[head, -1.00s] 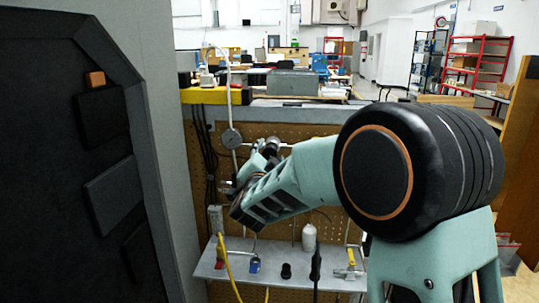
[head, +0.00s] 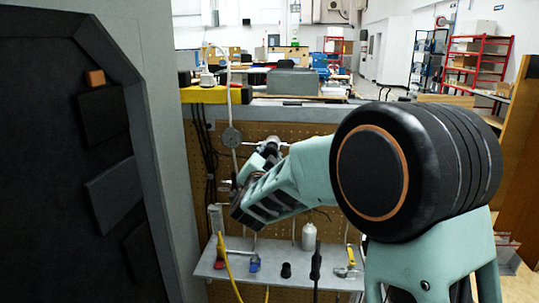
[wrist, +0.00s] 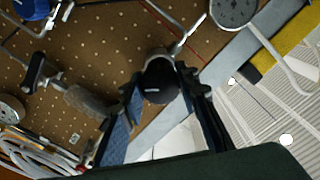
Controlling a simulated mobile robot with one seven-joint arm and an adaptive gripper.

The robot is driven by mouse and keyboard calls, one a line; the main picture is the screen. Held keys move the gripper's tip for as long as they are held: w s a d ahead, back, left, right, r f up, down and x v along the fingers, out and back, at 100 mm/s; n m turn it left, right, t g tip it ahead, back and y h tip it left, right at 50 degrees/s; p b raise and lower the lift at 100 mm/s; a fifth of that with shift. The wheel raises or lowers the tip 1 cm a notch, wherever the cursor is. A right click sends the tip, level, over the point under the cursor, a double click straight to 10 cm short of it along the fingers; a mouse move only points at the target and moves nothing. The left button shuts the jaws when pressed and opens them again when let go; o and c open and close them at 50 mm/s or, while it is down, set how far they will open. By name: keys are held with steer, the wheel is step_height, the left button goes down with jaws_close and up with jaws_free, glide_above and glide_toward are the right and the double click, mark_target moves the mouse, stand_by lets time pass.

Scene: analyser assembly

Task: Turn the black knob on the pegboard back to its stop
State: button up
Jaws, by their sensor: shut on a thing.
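The black knob (wrist: 160,86) shows in the wrist view, round and dark, in front of the brown pegboard (wrist: 100,45). My gripper (wrist: 161,75) has one blue-grey finger on each side of it and is shut on it. A metal rod runs up and to the right from behind the knob. In the head view, my green and black arm reaches to the pegboard (head: 310,135). The knob and the fingertips cannot be made out there, behind my wrist.
A round grey disc (wrist: 232,10) hangs near the gripper's upper right. A dark-handled tool (wrist: 85,100) and coiled cables (wrist: 35,145) are on the left. Below my wrist, a shelf (head: 230,275) holds a white bottle (head: 309,236) and small tools. A large dark panel (head: 70,170) stands close on the left.

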steer(key=n, duration=0.4)
steer(key=n+p, duration=0.1)
steer(key=n, duration=0.3)
steer(key=shift+p, duration=0.3)
steer(key=n+p, duration=0.1)
steer(key=n, duration=0.2)
steer(key=shift+n+p, duration=0.3)
steer(key=n+p, duration=0.1)
steer(key=n, duration=0.2)
steer(key=shift+n+p, duration=0.3)
steer(key=shift+p, duration=0.1)
steer(key=n+p, duration=0.3)
steer(key=n, duration=0.3)
steer(key=shift+d+r+p, duration=0.1)
steer(key=shift+p, duration=0.25)
steer(key=n+p, duration=0.3)
steer(key=n, duration=0.3)
